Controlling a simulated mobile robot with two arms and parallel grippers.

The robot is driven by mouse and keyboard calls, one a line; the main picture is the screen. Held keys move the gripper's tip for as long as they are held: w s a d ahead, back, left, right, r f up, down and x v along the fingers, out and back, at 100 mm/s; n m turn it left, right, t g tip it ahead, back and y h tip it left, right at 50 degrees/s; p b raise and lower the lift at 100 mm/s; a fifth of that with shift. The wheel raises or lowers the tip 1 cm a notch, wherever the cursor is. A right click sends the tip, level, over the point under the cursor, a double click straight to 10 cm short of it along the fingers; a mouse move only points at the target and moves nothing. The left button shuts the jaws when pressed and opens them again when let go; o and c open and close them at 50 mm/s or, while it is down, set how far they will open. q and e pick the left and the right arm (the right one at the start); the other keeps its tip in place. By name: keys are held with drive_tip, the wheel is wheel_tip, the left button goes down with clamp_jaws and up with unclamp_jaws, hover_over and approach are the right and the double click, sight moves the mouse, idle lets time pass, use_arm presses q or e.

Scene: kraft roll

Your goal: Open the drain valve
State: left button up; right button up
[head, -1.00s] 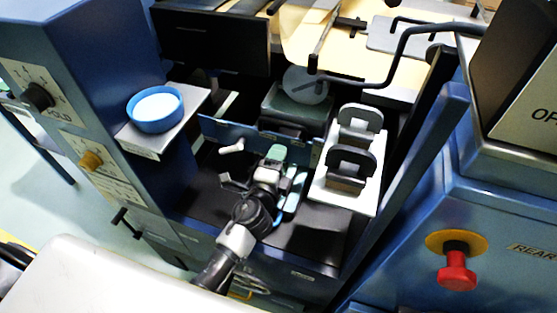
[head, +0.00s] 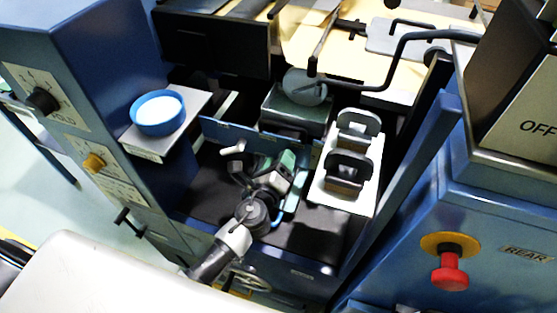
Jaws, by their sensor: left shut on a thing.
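My left gripper (head: 272,180) is over the dark tray floor (head: 325,225) of the blue machine, its arm coming in from the bottom. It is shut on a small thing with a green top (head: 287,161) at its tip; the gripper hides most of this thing. A pale, short handle-like piece (head: 233,148) stands just left of the gripper, and I cannot tell whether it touches. A light blue curved piece (head: 300,188) is close on its right. I cannot make out for certain which part is the drain valve. My right gripper is out of view.
A white block with two dark handles (head: 357,205) stands right of the gripper. A blue bowl (head: 158,112) sits on a shelf at the left. A low blue wall (head: 222,129) is behind. A bent dark bar (head: 392,66) crosses above. A red button (head: 450,272) is at lower right.

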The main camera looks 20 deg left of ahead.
use_arm(q)
drive_tip(key=shift+m, duration=0.4)
drive_tip(key=o, duration=0.9)
drive_tip(key=s+b, duration=0.1)
drive_tip(key=s, duration=0.4)
drive_tip(key=s+b, duration=0.1)
drive_tip(key=s, duration=0.5)
drive_tip(key=shift+a, duration=0.2)
